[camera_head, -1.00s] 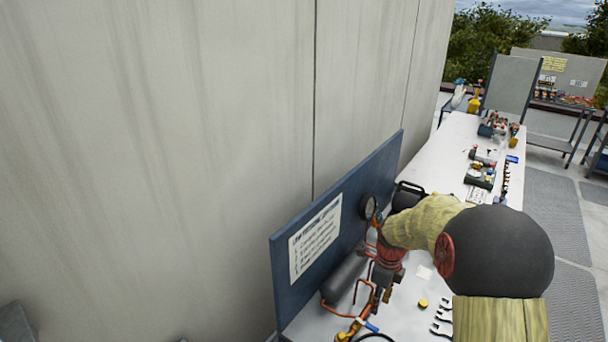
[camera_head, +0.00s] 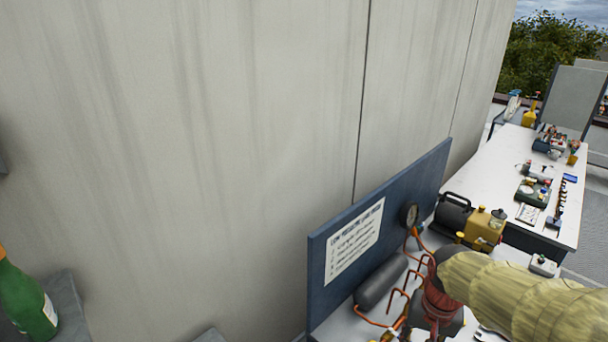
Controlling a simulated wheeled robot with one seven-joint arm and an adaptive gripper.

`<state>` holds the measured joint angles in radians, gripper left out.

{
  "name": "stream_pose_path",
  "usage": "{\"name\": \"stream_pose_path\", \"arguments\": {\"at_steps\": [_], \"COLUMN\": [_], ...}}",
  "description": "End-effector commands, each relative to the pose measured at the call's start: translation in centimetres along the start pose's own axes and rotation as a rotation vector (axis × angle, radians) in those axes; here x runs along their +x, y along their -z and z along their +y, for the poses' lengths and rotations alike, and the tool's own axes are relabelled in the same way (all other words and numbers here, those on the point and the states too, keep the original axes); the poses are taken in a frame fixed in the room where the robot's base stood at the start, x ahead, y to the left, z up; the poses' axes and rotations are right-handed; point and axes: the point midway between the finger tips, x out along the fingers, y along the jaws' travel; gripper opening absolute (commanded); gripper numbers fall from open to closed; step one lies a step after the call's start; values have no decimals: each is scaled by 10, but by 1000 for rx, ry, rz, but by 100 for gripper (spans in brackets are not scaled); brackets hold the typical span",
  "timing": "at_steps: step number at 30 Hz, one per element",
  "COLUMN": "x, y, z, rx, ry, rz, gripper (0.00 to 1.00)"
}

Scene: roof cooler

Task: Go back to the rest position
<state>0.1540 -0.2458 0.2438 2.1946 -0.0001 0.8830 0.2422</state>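My arm enters at the lower right of the head view, a thick tan link reaching left over the near workbench. A red joint of my arm shows at its left end. My gripper is not clearly visible; the arm's end is low in the picture and the fingers cannot be made out. The arm is in front of the bench and hides part of its top.
A blue panel (camera_head: 333,289) with a white notice (camera_head: 354,241) stands against the grey wall (camera_head: 200,130). Beside it are a dark cylinder (camera_head: 381,281), copper pipes, a gauge (camera_head: 409,215) and a yellow-black pump (camera_head: 484,229). A green bottle (camera_head: 27,302) is at lower left.

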Motion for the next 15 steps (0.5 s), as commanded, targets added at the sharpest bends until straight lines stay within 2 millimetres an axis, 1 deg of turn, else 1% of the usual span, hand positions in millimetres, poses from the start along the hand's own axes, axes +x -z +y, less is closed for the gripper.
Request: {"name": "stream_pose_path", "arguments": {"at_steps": [1,3,6,9,12,15], "x": [-10,-22,-36,-49,-61,-73], "y": [-14,-30,-53,-73,-88,-97], "z": [-2,-3,-4,-6,-7,-10], "rx": [-76,-172,-272,-325,-344,-361], "ry": [8,16,25,38,54,70], "rz": [33,73,136,205,276,341], "gripper": [32,32,32,32,32,32]}}
